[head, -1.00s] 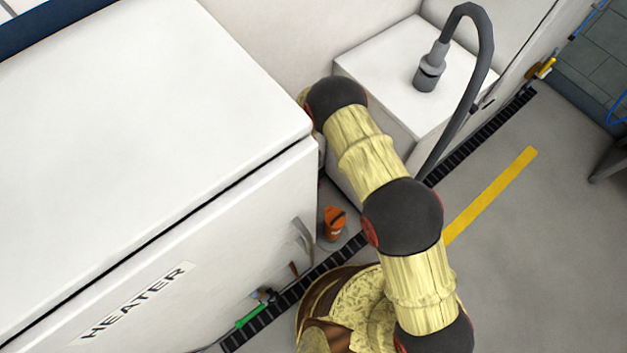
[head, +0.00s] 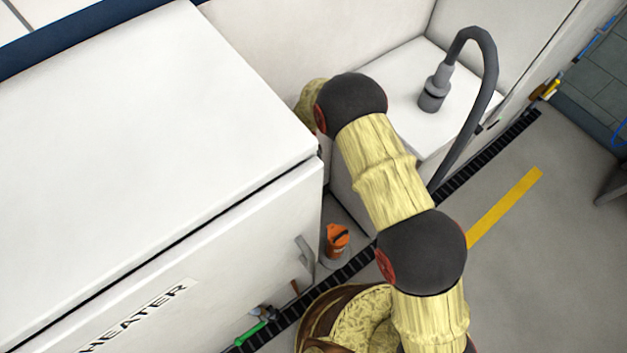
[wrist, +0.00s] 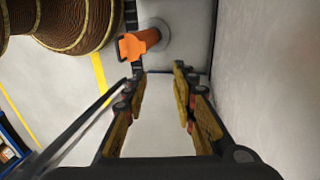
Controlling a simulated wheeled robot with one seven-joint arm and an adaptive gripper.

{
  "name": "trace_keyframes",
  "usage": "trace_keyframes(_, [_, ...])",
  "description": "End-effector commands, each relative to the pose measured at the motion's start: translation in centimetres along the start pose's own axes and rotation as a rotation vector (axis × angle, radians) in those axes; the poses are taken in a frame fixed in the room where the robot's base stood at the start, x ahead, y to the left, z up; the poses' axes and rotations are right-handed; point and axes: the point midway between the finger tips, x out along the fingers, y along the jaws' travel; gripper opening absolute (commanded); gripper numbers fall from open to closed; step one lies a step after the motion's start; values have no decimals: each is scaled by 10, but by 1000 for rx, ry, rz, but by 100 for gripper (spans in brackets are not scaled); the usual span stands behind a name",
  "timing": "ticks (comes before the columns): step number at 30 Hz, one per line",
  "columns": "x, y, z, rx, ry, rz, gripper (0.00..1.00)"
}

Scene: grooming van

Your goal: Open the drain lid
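An orange piece (head: 337,240) stands on a small round grey base on the floor, in the gap between the heater cabinet and a white box. It may be the drain lid's handle, but I cannot tell for sure. In the wrist view the orange piece (wrist: 138,44) lies beyond the fingertips, at the upper left, with its grey base beside it. My gripper (wrist: 160,78) is open and empty, its two fingers well apart, and not touching the orange piece. In the head view my gripper is hidden behind the cabinet and my arm.
The white heater cabinet (head: 150,120) fills the left, with a grey handle (head: 306,256) near the gap. The white box (head: 405,75) with a grey hose (head: 490,80) stands behind my arm. A black floor grating (head: 345,270) runs past the gap. Open floor lies right.

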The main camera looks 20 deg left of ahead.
Motion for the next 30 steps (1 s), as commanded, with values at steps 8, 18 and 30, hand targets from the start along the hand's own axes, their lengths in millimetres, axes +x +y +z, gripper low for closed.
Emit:
trace_keyframes(8, [0,0,0,0,0,-1,27])
trace_keyframes(18, [1,4,1,-183,-5,12,27])
trace_keyframes(30, [-30,91,16,-646,-85,97,27])
